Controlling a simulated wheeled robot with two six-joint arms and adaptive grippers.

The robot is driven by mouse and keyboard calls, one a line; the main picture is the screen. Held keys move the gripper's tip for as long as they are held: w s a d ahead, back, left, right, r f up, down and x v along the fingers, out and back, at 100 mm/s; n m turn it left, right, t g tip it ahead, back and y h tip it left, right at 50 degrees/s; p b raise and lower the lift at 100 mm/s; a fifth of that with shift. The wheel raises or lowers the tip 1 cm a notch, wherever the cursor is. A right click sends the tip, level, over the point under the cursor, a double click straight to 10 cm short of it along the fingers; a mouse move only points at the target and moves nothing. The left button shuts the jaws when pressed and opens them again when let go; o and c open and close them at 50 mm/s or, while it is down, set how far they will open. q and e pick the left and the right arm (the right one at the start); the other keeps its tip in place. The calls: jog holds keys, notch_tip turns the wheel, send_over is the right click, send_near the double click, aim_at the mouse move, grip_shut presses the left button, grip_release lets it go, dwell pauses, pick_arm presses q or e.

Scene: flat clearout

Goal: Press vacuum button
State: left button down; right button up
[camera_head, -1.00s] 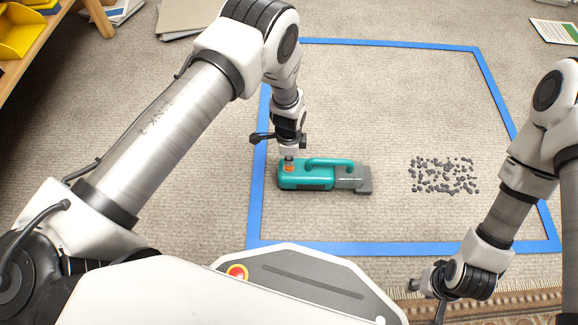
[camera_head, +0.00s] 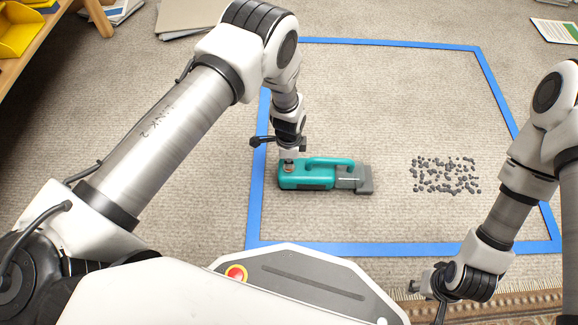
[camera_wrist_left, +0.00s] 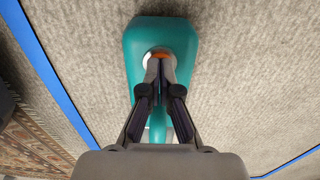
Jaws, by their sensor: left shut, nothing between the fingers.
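The teal hand vacuum (camera_head: 313,180) with a grey nozzle lies on the carpet inside the blue tape frame, nozzle to the right. My left gripper (camera_head: 289,161) points down over its rear end. In the left wrist view the shut fingertips (camera_wrist_left: 161,60) are at the round button (camera_wrist_left: 158,53), which has a pale rim and an orange edge showing on the vacuum (camera_wrist_left: 182,38). The fingers hide most of the button, and I cannot tell how far it is pushed in. My right gripper (camera_head: 414,288) is near the rug at the lower right, and its fingers are unclear.
Dark grey debris (camera_head: 445,176) is scattered on the carpet right of the vacuum. Blue tape (camera_head: 254,200) borders the area. A wooden shelf (camera_head: 50,38) with yellow bins stands at the upper left. A fringed rug (camera_head: 530,303) lies at the lower right.

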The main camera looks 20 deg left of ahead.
pick_arm(q)
jog(key=shift+f, duration=0.2)
notch_tip(320, 180, up, 8)
jog(key=p, duration=0.8)
